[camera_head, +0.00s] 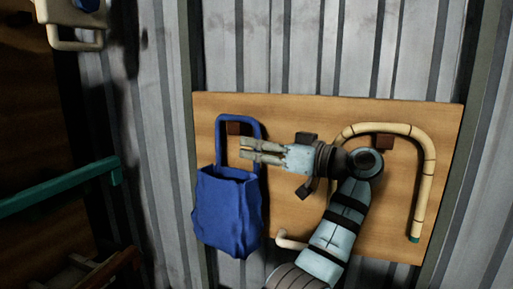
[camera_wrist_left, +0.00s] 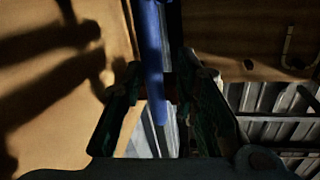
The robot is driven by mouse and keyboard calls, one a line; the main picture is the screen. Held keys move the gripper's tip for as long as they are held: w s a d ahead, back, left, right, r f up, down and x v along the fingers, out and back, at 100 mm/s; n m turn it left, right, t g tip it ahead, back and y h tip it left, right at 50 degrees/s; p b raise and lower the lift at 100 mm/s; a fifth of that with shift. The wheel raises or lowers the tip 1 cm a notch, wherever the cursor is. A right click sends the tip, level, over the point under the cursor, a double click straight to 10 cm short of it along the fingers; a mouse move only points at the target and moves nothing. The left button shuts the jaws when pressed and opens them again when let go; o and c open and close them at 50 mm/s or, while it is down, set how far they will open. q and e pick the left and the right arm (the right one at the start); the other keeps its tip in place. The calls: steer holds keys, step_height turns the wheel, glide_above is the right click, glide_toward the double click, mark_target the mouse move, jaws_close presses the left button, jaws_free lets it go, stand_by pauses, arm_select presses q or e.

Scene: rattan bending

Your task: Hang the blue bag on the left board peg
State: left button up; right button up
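The blue bag (camera_head: 228,212) hangs upright at the left of the wooden board (camera_head: 300,225) in the head view. The left board peg (camera_head: 234,128), a dark brown block, shows inside the loop of the bag's handle, just under its top. I cannot tell whether the handle rests on it. My left gripper (camera_head: 250,151) reaches in from the right across the handle's right strand, below the peg. In the left wrist view the blue strap (camera_wrist_left: 153,70) runs between the left gripper's fingers (camera_wrist_left: 163,105), which stand apart with gaps beside it. My right gripper is out of view.
A middle peg (camera_head: 306,137) sits behind my left wrist. A bent rattan piece (camera_head: 430,165) hangs over the right peg (camera_head: 384,140). A teal bar (camera_head: 60,188) crosses the left side. Corrugated metal wall (camera_head: 290,50) lies behind the board.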

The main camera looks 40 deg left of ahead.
arm_select(q)
step_height(320, 180, up, 10)
steer(key=shift+s+r, duration=0.1)
stand_by(0.4)
steer(key=s+d+b, duration=0.3)
steer(key=s+b, duration=0.5)
steer(key=b, duration=0.2)
steer(key=shift+s, duration=0.2)
stand_by(0.4)
